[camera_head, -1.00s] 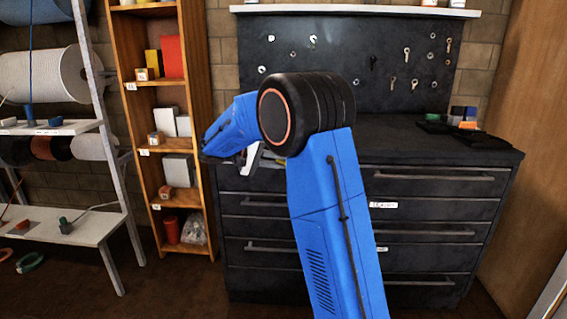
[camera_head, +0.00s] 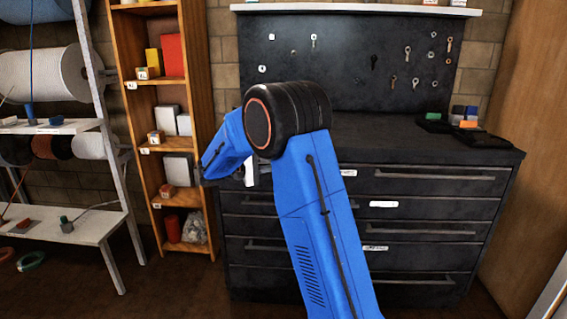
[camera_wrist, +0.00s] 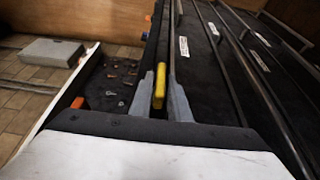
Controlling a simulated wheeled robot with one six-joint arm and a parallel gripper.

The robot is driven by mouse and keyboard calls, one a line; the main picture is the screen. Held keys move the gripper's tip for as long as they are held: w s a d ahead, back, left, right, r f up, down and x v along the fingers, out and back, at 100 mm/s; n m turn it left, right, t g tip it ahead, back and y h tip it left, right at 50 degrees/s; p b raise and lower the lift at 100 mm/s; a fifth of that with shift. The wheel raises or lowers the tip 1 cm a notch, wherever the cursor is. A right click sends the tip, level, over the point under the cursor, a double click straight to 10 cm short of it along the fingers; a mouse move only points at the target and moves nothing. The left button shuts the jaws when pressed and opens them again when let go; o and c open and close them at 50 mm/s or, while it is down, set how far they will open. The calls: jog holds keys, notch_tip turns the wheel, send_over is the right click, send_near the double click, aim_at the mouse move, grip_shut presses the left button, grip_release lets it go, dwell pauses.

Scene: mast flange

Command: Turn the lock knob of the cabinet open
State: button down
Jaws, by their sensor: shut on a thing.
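The dark drawer cabinet (camera_head: 420,217) stands behind my blue arm in the head view and fills the right of the wrist view (camera_wrist: 225,60). My gripper (camera_wrist: 166,88) shows in the wrist view with its two grey fingers shut on a narrow yellow piece, which looks like the lock knob (camera_wrist: 160,83). The yellow piece stands upright in the picture between the fingers, against the dark cabinet front. Its base is hidden, and I cannot tell how far it is turned. In the head view my arm hides the fingers and the knob.
A black board with hanging keys (camera_head: 350,62) stands above the cabinet top. A wooden shelf (camera_head: 206,130) stands close on the left, near my forearm. Long bar handles (camera_head: 435,177) jut from the drawers. A rack with cable spools (camera_head: 45,75) is further left.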

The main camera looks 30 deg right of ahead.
jog(key=c, duration=1.8)
grip_release()
jog(key=shift+a, duration=0.15)
jog(key=v, duration=1.7)
jog(key=shift+a, duration=0.1)
